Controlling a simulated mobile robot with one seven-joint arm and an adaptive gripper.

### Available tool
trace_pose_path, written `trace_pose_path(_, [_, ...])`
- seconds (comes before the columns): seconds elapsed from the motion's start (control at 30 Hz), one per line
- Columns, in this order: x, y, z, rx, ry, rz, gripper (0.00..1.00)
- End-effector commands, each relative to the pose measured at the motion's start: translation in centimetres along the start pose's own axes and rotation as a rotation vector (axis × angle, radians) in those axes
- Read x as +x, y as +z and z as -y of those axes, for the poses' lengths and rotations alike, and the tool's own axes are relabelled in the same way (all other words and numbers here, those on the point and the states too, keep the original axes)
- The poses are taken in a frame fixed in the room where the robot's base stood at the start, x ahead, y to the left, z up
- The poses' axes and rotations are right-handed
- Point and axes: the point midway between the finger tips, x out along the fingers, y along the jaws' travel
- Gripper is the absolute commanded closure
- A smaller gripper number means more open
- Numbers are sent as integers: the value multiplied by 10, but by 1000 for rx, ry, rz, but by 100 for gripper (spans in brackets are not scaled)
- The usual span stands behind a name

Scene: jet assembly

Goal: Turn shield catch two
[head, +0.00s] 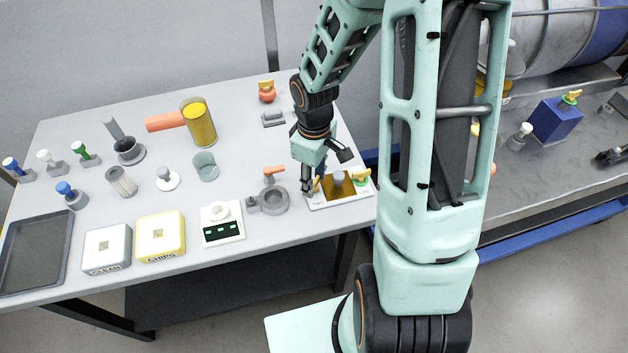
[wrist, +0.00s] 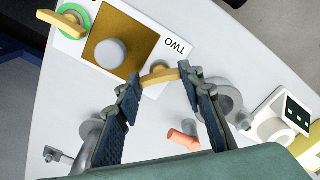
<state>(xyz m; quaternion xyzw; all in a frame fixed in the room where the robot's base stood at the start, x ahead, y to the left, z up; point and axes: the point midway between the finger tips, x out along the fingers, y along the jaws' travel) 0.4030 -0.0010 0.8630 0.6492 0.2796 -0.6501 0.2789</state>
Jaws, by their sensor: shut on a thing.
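The shield is a brown plate (head: 345,189) with a grey knob (head: 338,178), on a white base at the right front of the table. In the wrist view the brown plate (wrist: 128,27) and grey knob (wrist: 110,53) are at upper left. Shield catch two (wrist: 160,75) is a yellow bar beside the plate, near the "TWO" label. My gripper (wrist: 164,82) is shut on this bar, one finger at each end; it also shows in the head view (head: 309,190). The other yellow catch (wrist: 60,35) has a green ring and stands at the plate's far corner.
A grey ring fixture (head: 268,201) with an orange handle stands left of the shield. A white box with a dark display (head: 222,222) is further left. The yellow CHIPS box (head: 160,237) and white CLEAN box (head: 107,249) are near the front edge. My arm crosses the right side.

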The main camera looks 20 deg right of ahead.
Motion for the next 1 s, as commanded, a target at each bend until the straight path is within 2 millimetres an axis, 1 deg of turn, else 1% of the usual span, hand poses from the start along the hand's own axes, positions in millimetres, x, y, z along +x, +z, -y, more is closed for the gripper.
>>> trace_pose_path(0.6, [0,-2,-1,564,3,-3,89])
trace_pose_path(0.8, [-1,-2,-1,696,3,-5,89])
trace_pose_path(1.0, [-2,-2,-1,779,3,-5,89])
